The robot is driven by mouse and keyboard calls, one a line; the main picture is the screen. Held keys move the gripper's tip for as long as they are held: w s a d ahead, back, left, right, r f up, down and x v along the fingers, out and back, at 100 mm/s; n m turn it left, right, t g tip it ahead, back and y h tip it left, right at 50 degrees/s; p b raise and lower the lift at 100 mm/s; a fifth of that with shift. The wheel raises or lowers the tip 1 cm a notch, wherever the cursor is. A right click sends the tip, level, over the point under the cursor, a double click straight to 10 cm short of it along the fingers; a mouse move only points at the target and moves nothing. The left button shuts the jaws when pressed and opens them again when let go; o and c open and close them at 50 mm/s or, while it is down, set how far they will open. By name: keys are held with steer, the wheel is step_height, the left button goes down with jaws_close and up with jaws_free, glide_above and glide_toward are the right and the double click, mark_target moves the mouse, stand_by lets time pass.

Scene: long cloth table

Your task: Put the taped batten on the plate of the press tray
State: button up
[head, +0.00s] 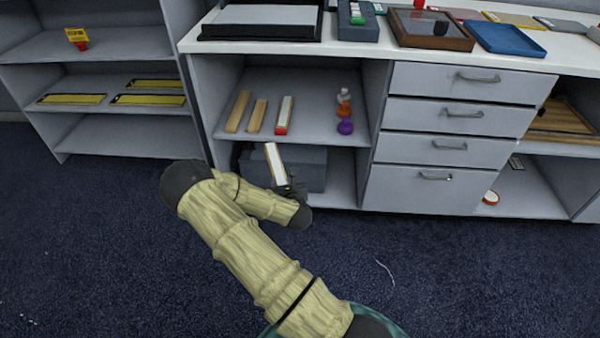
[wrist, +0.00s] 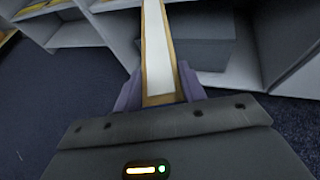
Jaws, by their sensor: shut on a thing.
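My gripper (head: 284,187) is shut on a wooden batten with a long white strip along its face, the taped batten (head: 275,160). In the wrist view the batten (wrist: 157,50) stands out lengthwise from between the dark fingers (wrist: 158,92). In the head view it is tilted, in front of the lower shelf opening and below the countertop. A black tray with a flat pale plate inside (head: 264,15), which looks like the press tray, sits on the countertop at upper left. The plate looks bare.
Two plain battens (head: 238,111) and a white batten with a red end (head: 284,115) lie on the middle shelf, with small coloured pieces (head: 344,112) to their right. A grey box (head: 312,170) stands behind my gripper. The counter edge (head: 350,52) overhangs the shelves. Other trays (head: 504,39) stand right.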

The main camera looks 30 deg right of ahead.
steer(key=s+a+f+n+y, duration=0.2)
steer(key=a+f, duration=0.3)
steer(key=a, duration=0.7)
steer(key=shift+s+y, duration=0.3)
steer(key=shift+f, duration=0.1)
